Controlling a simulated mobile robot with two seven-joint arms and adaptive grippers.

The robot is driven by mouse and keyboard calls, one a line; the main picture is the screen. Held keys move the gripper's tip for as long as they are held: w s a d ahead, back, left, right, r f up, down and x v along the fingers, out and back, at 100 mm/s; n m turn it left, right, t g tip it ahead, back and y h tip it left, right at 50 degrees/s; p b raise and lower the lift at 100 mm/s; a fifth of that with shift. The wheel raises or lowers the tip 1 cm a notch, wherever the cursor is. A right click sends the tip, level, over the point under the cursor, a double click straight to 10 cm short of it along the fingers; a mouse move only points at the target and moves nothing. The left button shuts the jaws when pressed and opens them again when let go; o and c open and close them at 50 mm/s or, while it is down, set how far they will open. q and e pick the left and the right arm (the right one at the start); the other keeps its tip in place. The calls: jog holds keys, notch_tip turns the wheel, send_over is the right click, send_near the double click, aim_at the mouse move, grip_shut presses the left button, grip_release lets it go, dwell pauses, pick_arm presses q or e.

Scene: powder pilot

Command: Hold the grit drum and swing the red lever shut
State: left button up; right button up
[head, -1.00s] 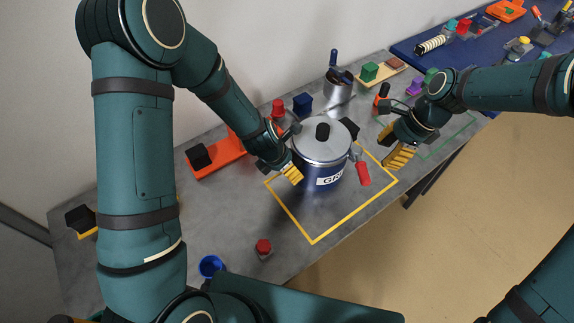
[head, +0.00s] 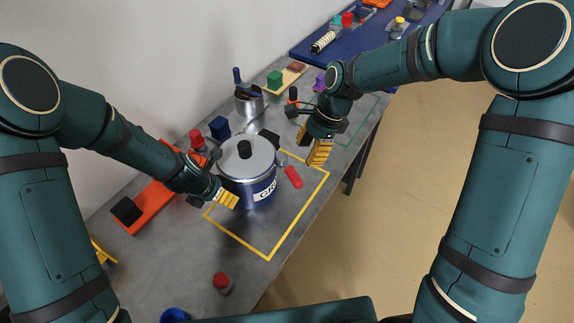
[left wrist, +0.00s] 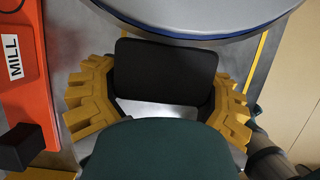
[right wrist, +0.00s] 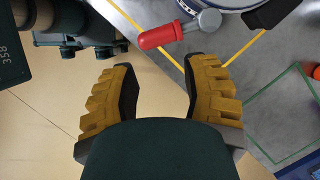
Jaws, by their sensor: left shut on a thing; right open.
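The grit drum (head: 259,190) is a blue pot with a grey lid and black knob, standing upright inside the yellow outline. The red lever (head: 293,177) sticks out from its right side on a metal pivot; it also shows in the right wrist view (right wrist: 160,36). My left gripper (head: 227,197) is at the drum's near left side. In the left wrist view its yellow fingers are shut on the drum's black side handle (left wrist: 165,72). My right gripper (head: 318,153) is open and empty, to the right of the lever and apart from it.
An orange mill board (head: 152,207) lies left of the drum. A red-topped piece (head: 222,281) stands near the front edge, with a blue cup (head: 175,315) beside it. A metal pot (head: 249,101) and a green block (head: 274,80) are behind. The table right of the drum is mostly clear.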

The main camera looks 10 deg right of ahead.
aim_at(290, 170)
jog(key=shift+o, duration=0.3)
jog(key=shift+d, duration=0.1)
jog(key=c, duration=0.6)
jog(key=w+d+y, duration=0.1)
jog(key=d, duration=0.2)
jog(key=w+d+n+g+y, duration=0.1)
jog(key=d, duration=0.2)
jog(key=w+d+y, duration=0.1)
jog(key=d, duration=0.2)
jog(key=shift+f+n+g, duration=0.3)
jog(key=shift+g, duration=0.1)
grip_shut()
jog(key=a+r+x, duration=0.1)
jog(key=a+x, duration=0.1)
jog(key=x, duration=1)
jog(key=shift+s+y, duration=0.3)
jog(key=shift+s, duration=0.1)
